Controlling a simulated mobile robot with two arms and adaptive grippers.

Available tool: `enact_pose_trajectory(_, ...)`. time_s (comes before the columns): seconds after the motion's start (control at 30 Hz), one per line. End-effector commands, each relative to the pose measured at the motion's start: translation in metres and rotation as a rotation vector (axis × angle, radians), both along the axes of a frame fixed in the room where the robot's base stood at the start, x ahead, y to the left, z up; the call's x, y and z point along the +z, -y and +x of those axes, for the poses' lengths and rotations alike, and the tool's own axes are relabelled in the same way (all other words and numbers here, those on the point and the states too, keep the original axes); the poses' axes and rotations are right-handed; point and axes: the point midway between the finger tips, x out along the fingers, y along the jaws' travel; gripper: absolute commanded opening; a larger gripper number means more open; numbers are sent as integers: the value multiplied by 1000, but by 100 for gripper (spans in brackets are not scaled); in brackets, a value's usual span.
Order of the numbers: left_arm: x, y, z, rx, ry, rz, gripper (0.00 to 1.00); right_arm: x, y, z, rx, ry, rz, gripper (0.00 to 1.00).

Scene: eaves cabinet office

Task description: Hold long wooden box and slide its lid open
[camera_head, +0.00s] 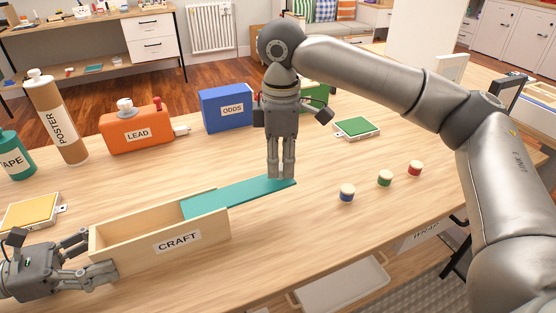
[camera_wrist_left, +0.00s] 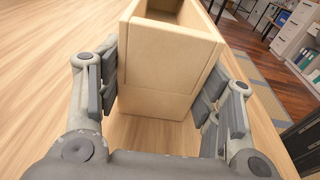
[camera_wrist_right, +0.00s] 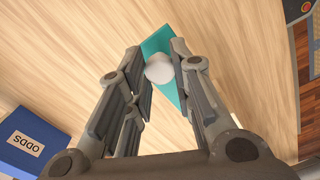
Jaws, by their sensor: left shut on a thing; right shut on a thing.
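The long wooden box (camera_head: 130,258), labelled CRAFT, lies on the table with its left part open and looking empty inside. My left gripper (camera_head: 100,254) is shut on the box's left end; the left wrist view shows its fingers on both sides of the wooden end (camera_wrist_left: 160,65). The teal lid (camera_head: 235,195) sticks out far past the box's right end, with its left part still at the box. My right gripper (camera_head: 282,175) points down, shut at the lid's outer end. The right wrist view shows a pale round knob (camera_wrist_right: 160,68) between its fingers on the lid (camera_wrist_right: 154,46).
An orange LEAD box (camera_head: 137,130), a blue ODDS box (camera_head: 227,108) and a POSTER tube (camera_head: 57,120) stand behind. Three small capped pots (camera_head: 385,178) stand to the right. A yellow pad (camera_head: 30,212) lies left, a green pad (camera_head: 357,128) back right.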

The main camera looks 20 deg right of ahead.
Motion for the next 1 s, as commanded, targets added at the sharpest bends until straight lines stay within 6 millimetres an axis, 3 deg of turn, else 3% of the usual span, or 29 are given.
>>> enact_pose_trajectory(0.03,-1,-2,0,1,-1,2,24,0,3,1,-7,1,-6,26)
enact_pose_trajectory(0.2,-1,-2,0,2,-1,3,24,0,3,1,-6,1,-5,46)
enact_pose_trajectory(0.57,-1,-1,1,3,-1,2,24,3,1,1,-4,1,-3,46)
enact_pose_trajectory(0.77,0,-1,1,4,-1,2,24,32,1,1,-4,3,0,46)
enact_pose_trajectory(1.0,-1,-1,1,4,-1,2,24,84,2,1,-6,3,-5,46)
